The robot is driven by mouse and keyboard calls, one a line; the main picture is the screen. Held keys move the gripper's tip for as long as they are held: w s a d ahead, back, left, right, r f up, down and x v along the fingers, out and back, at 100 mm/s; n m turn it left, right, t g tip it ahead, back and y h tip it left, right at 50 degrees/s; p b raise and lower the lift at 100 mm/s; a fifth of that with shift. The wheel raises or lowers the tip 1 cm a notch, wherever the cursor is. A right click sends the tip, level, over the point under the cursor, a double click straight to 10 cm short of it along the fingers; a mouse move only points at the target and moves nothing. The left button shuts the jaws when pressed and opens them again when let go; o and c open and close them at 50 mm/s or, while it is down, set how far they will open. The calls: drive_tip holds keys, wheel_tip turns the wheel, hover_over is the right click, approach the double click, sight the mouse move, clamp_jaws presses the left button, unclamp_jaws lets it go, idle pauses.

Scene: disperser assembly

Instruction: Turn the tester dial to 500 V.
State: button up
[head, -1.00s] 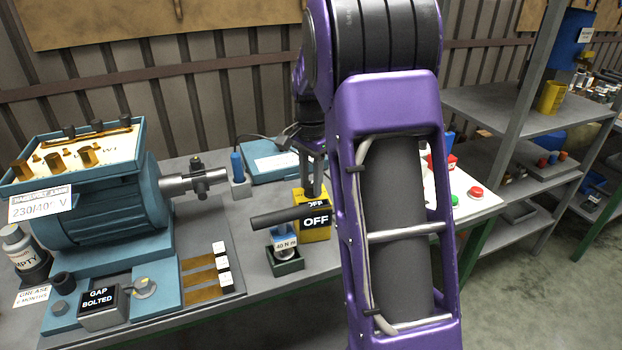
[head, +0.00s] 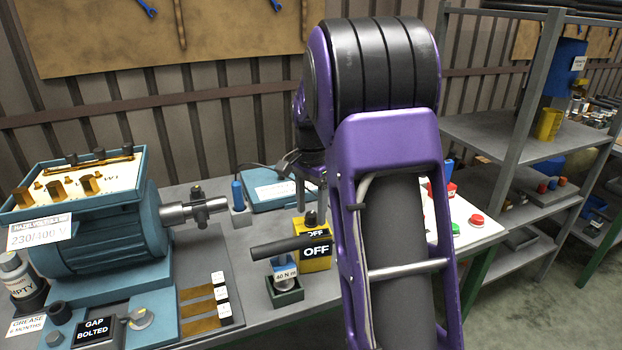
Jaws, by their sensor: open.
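The tester is a yellow box (head: 319,263) on the bench, just left of my arm, with black OFF labels on its front and top. Its dark dial knob (head: 311,218) stands on top, and I cannot read where it points. My gripper (head: 311,203) points down at the dial, with its fingers spread and one on each side of the knob's upper part in the picture. It is open; I cannot tell whether a finger touches the knob. My arm covers the area to the right of the tester.
A black-handled tool marked 40 N m (head: 285,272) stands in a green holder just left of the tester, its bar reaching across the tester's front. A blue motor (head: 105,225) fills the left. A blue case (head: 270,188) lies behind.

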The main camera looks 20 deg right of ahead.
sight(311, 214)
wheel_tip(311, 214, up, 17)
drive_tip(key=p, duration=0.2)
drive_tip(key=shift+f+p, duration=0.2)
drive_tip(key=shift+p, duration=0.1)
